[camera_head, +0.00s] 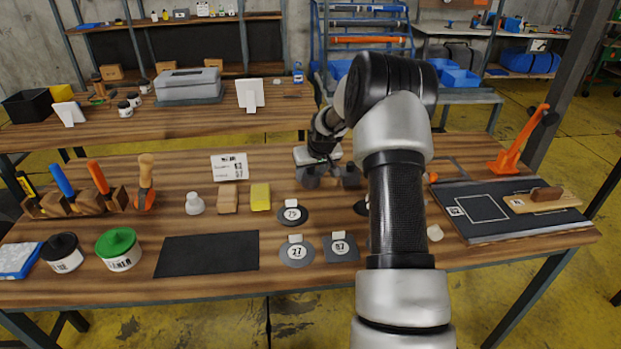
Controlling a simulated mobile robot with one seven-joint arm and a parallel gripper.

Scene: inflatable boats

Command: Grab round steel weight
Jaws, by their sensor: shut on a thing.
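My gripper (328,178) is low over the middle of the workbench, pointing down, with its fingers apart around something small. The fingers and their shadow hide most of what is between them; it is likely the round steel weight, but I cannot make out its shape. A dark round thing (361,207) shows just left of my forearm, partly hidden by it. Round grey discs with labels lie nearer the front, one (292,214) below the gripper and one (296,251) closer to the front edge. A square grey piece (341,248) lies beside the latter.
A yellow block (260,196), a wooden block (228,199) and a white card (229,167) stand left of the gripper. A black mat (207,254) lies in front. A dark board (500,208) with an orange clamp (518,145) is at right. My arm hides part of the bench.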

